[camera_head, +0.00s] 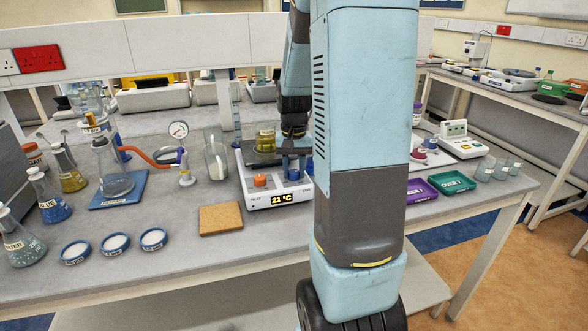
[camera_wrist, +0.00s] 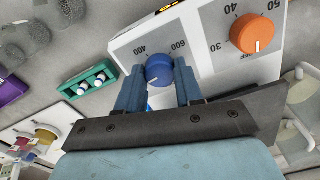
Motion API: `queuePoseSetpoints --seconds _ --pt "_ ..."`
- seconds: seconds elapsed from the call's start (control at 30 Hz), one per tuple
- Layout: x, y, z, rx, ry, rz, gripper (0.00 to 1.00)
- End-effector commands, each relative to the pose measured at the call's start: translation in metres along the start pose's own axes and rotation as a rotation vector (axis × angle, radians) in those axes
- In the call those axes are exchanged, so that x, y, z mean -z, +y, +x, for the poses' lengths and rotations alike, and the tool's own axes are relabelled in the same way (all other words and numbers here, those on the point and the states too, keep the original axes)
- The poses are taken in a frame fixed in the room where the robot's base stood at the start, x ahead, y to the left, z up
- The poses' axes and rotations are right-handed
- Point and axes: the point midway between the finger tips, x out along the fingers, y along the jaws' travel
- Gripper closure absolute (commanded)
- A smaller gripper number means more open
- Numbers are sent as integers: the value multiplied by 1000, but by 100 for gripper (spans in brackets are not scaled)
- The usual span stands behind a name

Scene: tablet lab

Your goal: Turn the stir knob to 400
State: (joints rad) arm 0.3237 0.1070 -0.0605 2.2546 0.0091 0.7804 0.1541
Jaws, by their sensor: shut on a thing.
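The hotplate stirrer (camera_head: 247,170) stands on the bench in the head view, its display reading 21 °C. Its blue stir knob (camera_wrist: 158,72) is between the two blue fingers of my gripper (camera_wrist: 159,90), which is shut on it. In the wrist view, a small white mark shows at the knob's lower left; the labels 400 and 600 stand above the knob, at left and right. The exact setting is hard to tell. The orange heat knob (camera_wrist: 252,33), with labels 30, 40 and 50, is to the right. In the head view my gripper (camera_head: 294,170) is partly hidden by my arm.
A beaker of yellow liquid (camera_head: 265,138) stands on the stirrer's plate. Purple (camera_head: 419,190) and green (camera_head: 451,183) trays lie at right. Flasks and dishes crowd the left.

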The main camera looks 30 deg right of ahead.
Motion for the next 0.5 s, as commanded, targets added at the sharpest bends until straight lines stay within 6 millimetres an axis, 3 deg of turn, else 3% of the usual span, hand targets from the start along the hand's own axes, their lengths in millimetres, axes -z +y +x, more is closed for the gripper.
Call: queuePoseSetpoints --seconds 0.5 --pt "1 -1 -1 1 2 488 95"
